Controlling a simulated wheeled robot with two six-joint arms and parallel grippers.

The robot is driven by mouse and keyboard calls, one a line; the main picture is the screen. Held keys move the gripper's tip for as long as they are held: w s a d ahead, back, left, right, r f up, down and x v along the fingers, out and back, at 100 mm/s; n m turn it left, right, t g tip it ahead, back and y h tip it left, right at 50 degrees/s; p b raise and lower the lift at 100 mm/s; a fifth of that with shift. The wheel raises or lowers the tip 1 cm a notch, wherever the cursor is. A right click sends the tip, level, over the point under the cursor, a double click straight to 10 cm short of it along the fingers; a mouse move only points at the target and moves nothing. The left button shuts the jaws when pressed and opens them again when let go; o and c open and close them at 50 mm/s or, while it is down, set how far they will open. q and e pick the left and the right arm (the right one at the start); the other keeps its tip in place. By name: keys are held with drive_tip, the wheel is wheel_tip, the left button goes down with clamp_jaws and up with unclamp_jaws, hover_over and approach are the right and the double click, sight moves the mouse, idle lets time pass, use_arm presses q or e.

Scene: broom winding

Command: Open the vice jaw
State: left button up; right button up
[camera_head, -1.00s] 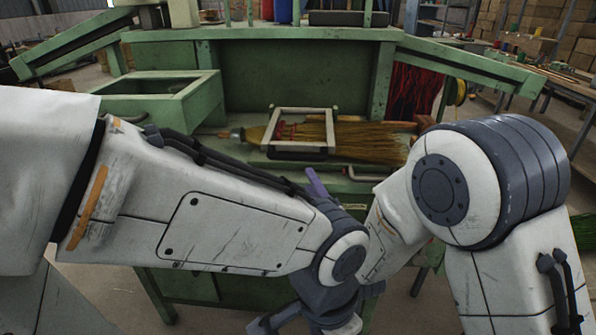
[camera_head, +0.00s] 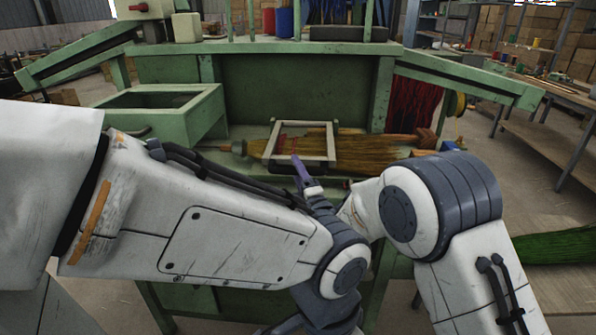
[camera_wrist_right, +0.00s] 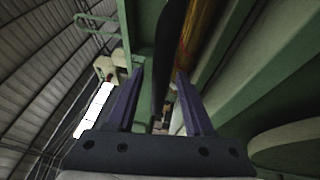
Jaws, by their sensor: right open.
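In the head view, the vice is a pale square frame (camera_head: 332,140) on the green bench, with a dark bar (camera_head: 283,169) along its near side. A broom with yellow bristles (camera_head: 375,152) lies through the frame. My right gripper (camera_head: 302,168) is at the frame's near side, its purple finger in front of the dark bar. In the right wrist view, my right gripper (camera_wrist_right: 160,74) is open, with a dark bar (camera_wrist_right: 168,55) running between its two purple fingers. I cannot tell whether they touch it. The left gripper's fingers are outside the view.
A green open bin (camera_head: 205,110) stands left of the vice. A raised green shelf (camera_head: 300,48) with containers is behind it. Red fibres (camera_head: 412,105) hang at right, and a green bundle (camera_head: 560,246) lies at far right. My left forearm covers the bench's left front.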

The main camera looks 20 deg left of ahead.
clamp_jaws()
idle(1.4)
